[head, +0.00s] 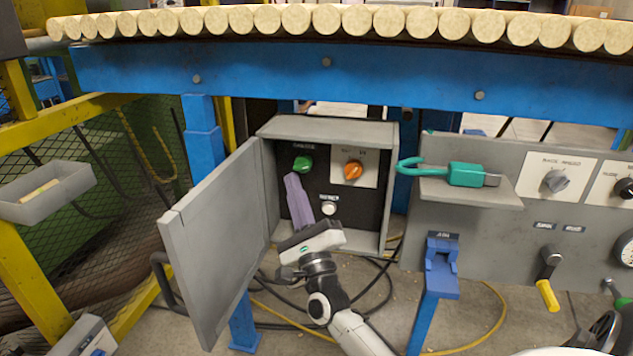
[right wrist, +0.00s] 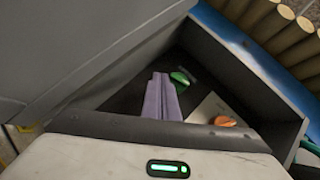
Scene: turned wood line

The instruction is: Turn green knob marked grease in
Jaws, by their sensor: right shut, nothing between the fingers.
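The green knob (head: 303,162) sits at the upper left of the black panel inside an open grey cabinet (head: 327,131). A small label above it is too blurred to read surely. It also shows in the right wrist view (right wrist: 180,77). My right gripper (head: 292,178) reaches into the cabinet, its lavender fingers shut together with nothing between them. The fingertips are just below and left of the green knob. In the right wrist view the fingertips (right wrist: 160,78) appear close beside the knob; I cannot tell whether they touch it. My left gripper is not in view.
The cabinet door (head: 215,240) stands open at the left. An orange knob (head: 353,170) and a white button (head: 328,208) share the panel. A shelf with a teal clamp-like tool (head: 466,174) juts out at the right. A blue beam (head: 400,83) runs above.

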